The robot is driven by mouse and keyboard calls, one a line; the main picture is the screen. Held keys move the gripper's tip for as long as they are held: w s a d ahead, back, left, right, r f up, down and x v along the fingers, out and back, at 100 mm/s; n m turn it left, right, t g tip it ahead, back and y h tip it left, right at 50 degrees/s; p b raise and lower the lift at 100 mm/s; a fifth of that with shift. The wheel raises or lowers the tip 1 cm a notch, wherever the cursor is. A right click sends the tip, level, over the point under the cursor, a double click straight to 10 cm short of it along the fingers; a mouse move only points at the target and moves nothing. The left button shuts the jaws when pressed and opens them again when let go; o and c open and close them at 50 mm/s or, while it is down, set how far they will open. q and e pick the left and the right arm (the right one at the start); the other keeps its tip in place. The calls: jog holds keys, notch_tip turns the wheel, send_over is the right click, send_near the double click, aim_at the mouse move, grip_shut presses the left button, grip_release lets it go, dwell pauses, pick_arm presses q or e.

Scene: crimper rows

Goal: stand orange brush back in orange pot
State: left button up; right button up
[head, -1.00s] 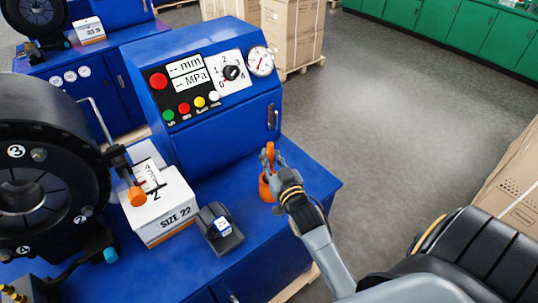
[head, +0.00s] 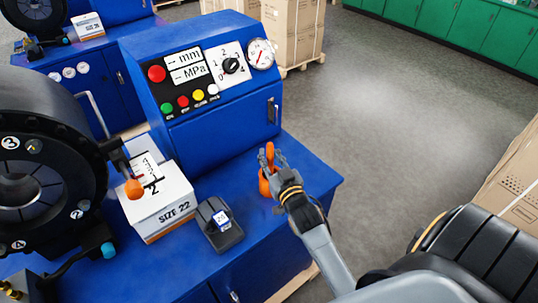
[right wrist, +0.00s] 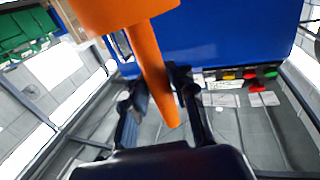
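The orange pot (head: 264,184) stands on the blue bench top near its right edge. The orange brush (head: 269,155) stands upright in it, its handle rising above the rim; its lower end is hidden in the pot. My right gripper (head: 279,164) is at the handle, just above the pot, with its fingers apart. In the right wrist view, the tapered brush handle (right wrist: 155,75) runs down from the wide orange pot (right wrist: 110,12) between the spread fingers of the right gripper (right wrist: 160,95). My left gripper is not in view.
A white SIZE 22 box (head: 160,208) and a black pedal-like device (head: 219,226) are on the bench left of the pot. The blue control cabinet (head: 225,128) rises behind. The black crimper head (head: 45,150) is at far left. Grey floor lies open to the right.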

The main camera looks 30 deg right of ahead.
jog(key=shift+o, duration=1.2)
jog(key=shift+s, duration=0.15)
jog(key=s+a, duration=0.2)
jog(key=s, duration=0.9)
jog(key=shift+s+a, duration=0.2)
jog(key=shift+s, duration=0.05)
